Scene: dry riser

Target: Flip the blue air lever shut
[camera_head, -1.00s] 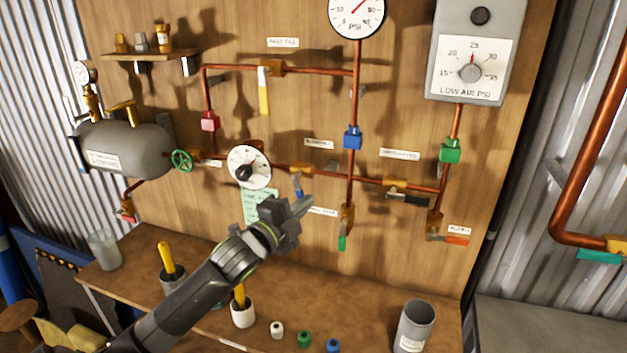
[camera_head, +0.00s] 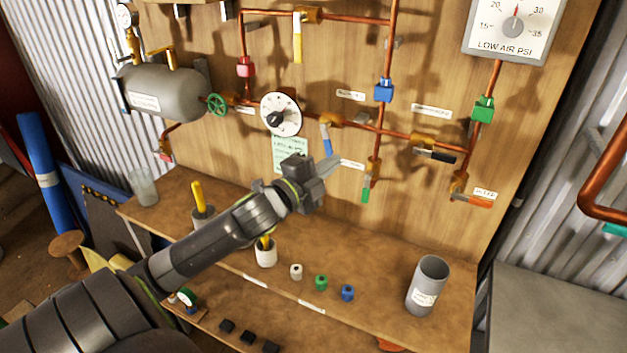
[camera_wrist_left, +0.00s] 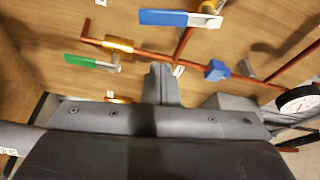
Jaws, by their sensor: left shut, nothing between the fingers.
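The blue air lever (camera_head: 326,140) hangs down from a brass valve (camera_head: 330,120) on the lower copper pipe, across the pipe's line. It shows large at the top of the left wrist view (camera_wrist_left: 178,18). My left gripper (camera_head: 328,176) is shut and empty, just below the lever's lower end in the head view. Its fingertips (camera_wrist_left: 160,80) sit below the blue lever in the wrist view, with a gap in the picture; I cannot tell the depth to the board. My right gripper is not in view.
A green lever (camera_head: 366,189) hangs close right of my left gripper. A black lever (camera_head: 437,156) and an orange lever (camera_head: 472,200) are farther right. A white dial (camera_head: 281,115) is up left. A bench (camera_head: 385,255) with cups and small caps lies below.

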